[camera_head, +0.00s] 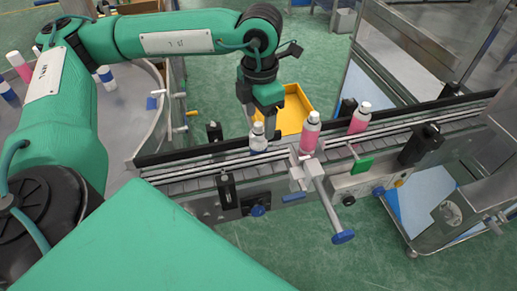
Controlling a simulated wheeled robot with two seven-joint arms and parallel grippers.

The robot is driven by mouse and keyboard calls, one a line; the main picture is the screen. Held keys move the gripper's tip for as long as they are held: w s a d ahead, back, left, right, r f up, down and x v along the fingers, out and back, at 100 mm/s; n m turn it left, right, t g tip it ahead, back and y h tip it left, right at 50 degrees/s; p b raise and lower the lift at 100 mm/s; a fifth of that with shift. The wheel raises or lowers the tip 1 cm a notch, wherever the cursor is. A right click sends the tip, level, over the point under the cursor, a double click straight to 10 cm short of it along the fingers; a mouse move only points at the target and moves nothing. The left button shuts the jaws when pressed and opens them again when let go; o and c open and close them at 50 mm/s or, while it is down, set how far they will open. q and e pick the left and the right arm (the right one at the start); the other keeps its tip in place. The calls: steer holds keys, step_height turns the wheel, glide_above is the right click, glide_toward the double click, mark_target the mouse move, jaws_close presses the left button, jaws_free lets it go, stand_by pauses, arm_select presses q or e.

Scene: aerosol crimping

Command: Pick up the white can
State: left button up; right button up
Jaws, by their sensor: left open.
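The white can (258,138) stands upright on the conveyor (208,164), with a blue band near its base. My left gripper (260,121) points down, open, its fingertips right at the can's top. I cannot tell whether the fingers touch the can. My right gripper is out of view.
Two pink cans, one nearer (310,134) and one farther (359,119), stand on the conveyor to the right of the white can. A yellow bin (297,98) is on the floor behind. More cans stand on a round table (136,108) at left. Rails edge the conveyor.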

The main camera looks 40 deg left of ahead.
mark_target(258, 124)
arm_select(q)
steer(key=shift+s+a+f+p, duration=0.1)
steer(key=shift+f+p, duration=0.45)
steer(key=shift+f, duration=1.55)
steer(key=c, duration=1.3)
